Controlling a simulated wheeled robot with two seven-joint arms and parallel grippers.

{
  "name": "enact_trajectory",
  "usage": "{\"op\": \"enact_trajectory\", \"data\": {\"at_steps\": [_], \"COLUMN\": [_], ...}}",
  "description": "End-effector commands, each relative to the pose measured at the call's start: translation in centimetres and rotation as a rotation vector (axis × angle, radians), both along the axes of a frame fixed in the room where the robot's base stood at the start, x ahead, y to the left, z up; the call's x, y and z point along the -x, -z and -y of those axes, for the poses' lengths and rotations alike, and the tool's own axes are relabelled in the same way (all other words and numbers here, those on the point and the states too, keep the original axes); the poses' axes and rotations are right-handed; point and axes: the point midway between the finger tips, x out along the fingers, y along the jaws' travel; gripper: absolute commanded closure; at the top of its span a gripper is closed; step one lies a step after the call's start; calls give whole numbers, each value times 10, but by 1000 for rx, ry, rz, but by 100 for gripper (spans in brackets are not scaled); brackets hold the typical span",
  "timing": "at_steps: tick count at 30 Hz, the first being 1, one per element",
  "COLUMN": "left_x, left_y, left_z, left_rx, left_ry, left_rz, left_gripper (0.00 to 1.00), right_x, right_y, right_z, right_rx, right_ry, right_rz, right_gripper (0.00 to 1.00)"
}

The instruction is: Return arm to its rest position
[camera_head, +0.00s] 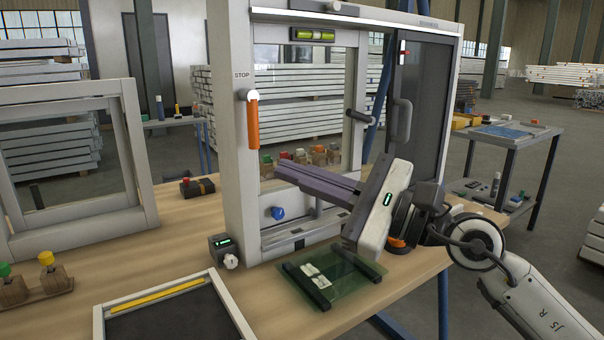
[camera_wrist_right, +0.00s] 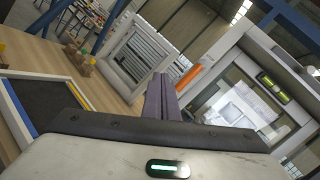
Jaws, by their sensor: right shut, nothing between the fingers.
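My right gripper (camera_head: 281,172) reaches in from the right in the head view, its dark purple fingers pointing left in front of the upright window frame (camera_head: 229,120). The fingers are shut together with nothing between them. In the right wrist view the shut fingers (camera_wrist_right: 162,97) point up the picture, with the orange handle (camera_wrist_right: 189,78) just beyond to their right. The same orange handle shows in the head view (camera_head: 253,122), hanging on the frame's left post, apart from the fingers. My left gripper is not in view.
A glass plate with black bars (camera_head: 345,288) lies on the wooden table (camera_head: 185,245) below the gripper. A dark tray (camera_head: 170,318) sits at the front, and a second frame (camera_head: 142,150) stands left. A small box with a knob (camera_head: 220,245) is beside the upright frame.

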Motion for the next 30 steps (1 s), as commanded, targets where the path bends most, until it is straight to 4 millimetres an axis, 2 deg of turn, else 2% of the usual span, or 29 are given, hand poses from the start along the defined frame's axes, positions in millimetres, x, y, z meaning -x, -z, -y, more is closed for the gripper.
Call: {"op": "enact_trajectory", "data": {"at_steps": [5, 8, 11, 14, 15, 17, 18, 20, 22, 23, 24, 27, 30], "left_x": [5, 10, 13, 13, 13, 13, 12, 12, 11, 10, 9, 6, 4], "left_y": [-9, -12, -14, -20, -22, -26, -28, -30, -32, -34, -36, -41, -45], "left_z": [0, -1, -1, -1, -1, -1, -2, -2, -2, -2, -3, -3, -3], "left_rx": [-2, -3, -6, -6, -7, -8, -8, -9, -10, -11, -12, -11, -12], "left_ry": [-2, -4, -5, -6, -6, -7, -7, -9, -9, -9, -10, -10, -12], "left_rz": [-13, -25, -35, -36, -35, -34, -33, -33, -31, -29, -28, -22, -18], "left_gripper": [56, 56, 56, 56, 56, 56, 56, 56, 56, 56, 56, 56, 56], "right_x": [9, 6, 2, 5, 9, 21, 31, 50, 78, 92, 112, 162, 207], "right_y": [33, 62, 105, 162, 189, 232, 260, 300, 344, 362, 385, 432, 463], "right_z": [8, 28, 55, 84, 96, 112, 122, 134, 146, 150, 154, 161, 163], "right_rx": [-446, -764, -1093, -1440, -1583, -1801, -1940, -2146, -2383, 2461, 2392, 2239, 2121], "right_ry": [-107, -138, -137, -103, -79, -34, 1, 58, 135, -170, -205, -269, -311], "right_rz": [-478, -796, -1104, -1390, -1497, -1640, -1719, -1821, -1911, 1921, 1800, 1528, 1320], "right_gripper": [100, 100, 100, 100, 100, 100, 100, 100, 100, 100, 100, 100, 100]}}
